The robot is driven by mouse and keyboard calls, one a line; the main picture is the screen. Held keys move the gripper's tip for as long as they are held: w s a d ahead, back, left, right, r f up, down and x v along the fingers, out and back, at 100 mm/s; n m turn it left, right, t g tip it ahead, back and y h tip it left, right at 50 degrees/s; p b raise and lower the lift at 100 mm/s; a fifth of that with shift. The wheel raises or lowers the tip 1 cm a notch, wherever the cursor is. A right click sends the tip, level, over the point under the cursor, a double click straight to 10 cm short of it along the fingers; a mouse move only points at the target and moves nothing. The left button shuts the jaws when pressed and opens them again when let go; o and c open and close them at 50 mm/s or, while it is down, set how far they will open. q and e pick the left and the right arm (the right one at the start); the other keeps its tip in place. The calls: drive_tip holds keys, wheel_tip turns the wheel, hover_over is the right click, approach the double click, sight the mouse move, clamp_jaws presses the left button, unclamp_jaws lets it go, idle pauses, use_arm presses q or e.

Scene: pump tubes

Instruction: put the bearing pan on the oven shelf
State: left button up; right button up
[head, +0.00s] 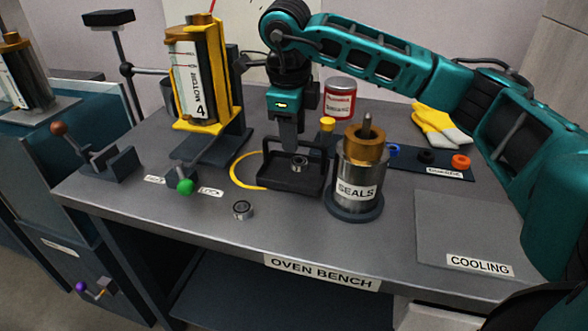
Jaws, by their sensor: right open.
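The bearing pan (290,184) is a small dark tray with a raised handle, standing on the bench near the middle. A silver bearing (299,162) sits in it. My right gripper (290,148) points down over the pan at its handle, with its fingertips overlapping the handle in the picture. It is open; whether it touches the handle I cannot tell. A yellow ring on the bench is partly hidden behind the pan. No oven is clearly recognisable; a dark lower surface (255,305) shows under the bench front. My left gripper is out of view.
The SEALS canister (352,178) stands close right of the pan. A loose bearing (243,210) lies in front left. The MOTOR 4 stand (203,85) is behind left, a red-labelled can (340,98) behind. The COOLING plate (465,230) at right is bare.

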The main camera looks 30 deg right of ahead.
drive_tip(key=b, duration=0.1)
hover_over(294, 173)
wheel_tip(294, 173, down, 5)
drive_tip(key=shift+s+r, duration=0.1)
drive_tip(key=shift+r, duration=0.1)
clamp_jaws()
drive_tip(key=shift+r, duration=0.1)
